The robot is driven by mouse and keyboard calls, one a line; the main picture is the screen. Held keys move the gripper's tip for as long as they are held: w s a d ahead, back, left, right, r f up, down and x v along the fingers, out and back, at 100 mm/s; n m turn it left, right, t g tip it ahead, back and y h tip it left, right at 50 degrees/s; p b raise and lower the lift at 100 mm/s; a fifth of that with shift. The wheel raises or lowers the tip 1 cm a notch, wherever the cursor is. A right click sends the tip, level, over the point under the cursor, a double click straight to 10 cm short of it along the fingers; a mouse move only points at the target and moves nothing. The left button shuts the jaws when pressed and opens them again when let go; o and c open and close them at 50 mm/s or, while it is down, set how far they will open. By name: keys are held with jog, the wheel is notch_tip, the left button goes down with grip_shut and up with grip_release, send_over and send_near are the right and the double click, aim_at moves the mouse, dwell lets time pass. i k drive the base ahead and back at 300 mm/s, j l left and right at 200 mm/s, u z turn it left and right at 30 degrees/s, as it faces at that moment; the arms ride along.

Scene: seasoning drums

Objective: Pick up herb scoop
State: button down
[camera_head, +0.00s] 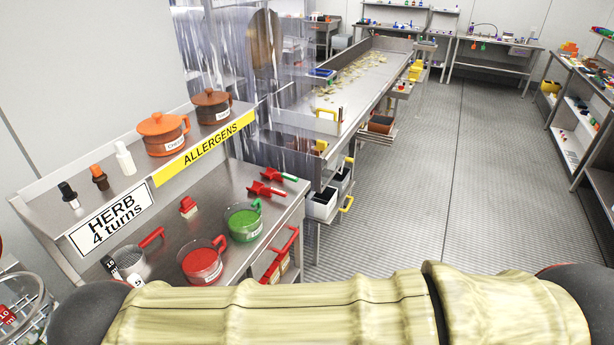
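Two small red scoops lie on the lower metal shelf at the left: a front scoop (262,189) and, just behind it, a back scoop with a green handle (282,176). I cannot read a herb label on either. A green pot (242,224) with green contents stands in front of them, and a red pot (201,262) stands nearer to me. The "HERB 4 turns" sign (112,216) hangs on the upper shelf's edge. My cream-sleeved arm crosses the bottom of the view. My gripper is not in view.
Orange and brown lidded pots (163,136) and small bottles stand on the upper shelf. A grey pot (131,262) and a red block (188,206) are on the lower shelf. A long metal conveyor table (300,107) runs behind. The grey floor at the right is clear.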

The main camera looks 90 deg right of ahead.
aim_at(271, 174)
jog(key=z, duration=2.65)
